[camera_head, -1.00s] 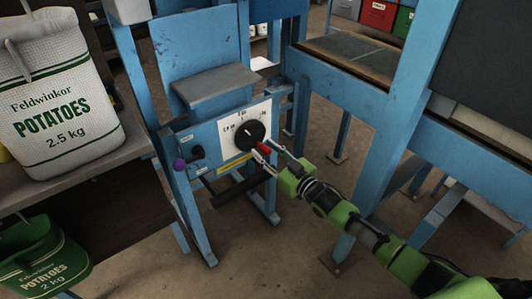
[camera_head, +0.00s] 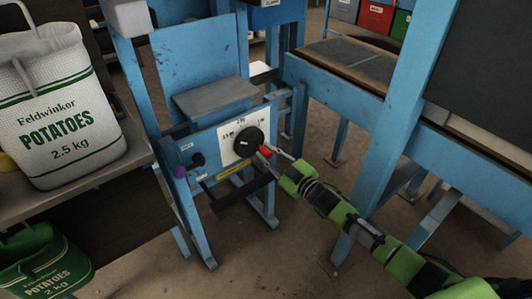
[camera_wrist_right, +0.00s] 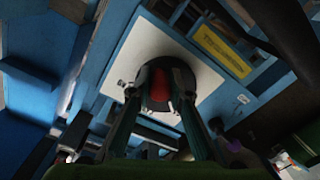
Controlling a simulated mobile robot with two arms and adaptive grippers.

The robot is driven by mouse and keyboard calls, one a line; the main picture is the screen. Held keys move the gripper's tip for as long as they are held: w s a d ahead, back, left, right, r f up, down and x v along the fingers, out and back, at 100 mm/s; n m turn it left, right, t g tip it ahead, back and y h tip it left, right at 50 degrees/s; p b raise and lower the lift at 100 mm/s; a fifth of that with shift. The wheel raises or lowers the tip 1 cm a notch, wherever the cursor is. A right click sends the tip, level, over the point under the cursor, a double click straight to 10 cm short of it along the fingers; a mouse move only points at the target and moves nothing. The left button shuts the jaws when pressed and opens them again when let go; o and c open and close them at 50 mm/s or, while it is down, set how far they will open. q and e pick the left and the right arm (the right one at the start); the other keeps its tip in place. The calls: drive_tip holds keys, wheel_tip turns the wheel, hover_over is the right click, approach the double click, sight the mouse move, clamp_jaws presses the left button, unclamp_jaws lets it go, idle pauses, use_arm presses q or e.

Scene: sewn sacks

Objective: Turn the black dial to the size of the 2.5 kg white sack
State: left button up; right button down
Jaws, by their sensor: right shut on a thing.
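The black dial (camera_head: 248,142) sits on a white scale plate (camera_head: 229,137) on the front of the blue machine. The scale marks are too small to read. The dial's red part (camera_head: 265,151) points to the lower right. My right gripper (camera_head: 270,155) is shut on it; its fingers reach in from the right. In the right wrist view the red part (camera_wrist_right: 160,90) shows between the fingertips, in front of the dial. The white sack (camera_head: 64,110), printed "Feldwinkor POTATOES 2.5 kg", stands upright on a shelf at the left. My left gripper is out of view.
A green 2 kg sack (camera_head: 46,262) stands lower left. A blue-framed table (camera_head: 345,62) stands to the right. Brown floor lies in front.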

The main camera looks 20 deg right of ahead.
drive_tip(key=shift+r, duration=0.1)
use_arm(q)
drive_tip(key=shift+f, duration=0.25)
use_arm(e)
drive_tip(key=c, duration=1.9)
unclamp_jaws()
drive_tip(key=shift+s+d, duration=0.25)
drive_tip(key=shift+s, duration=0.25)
drive_tip(key=v, duration=1.1)
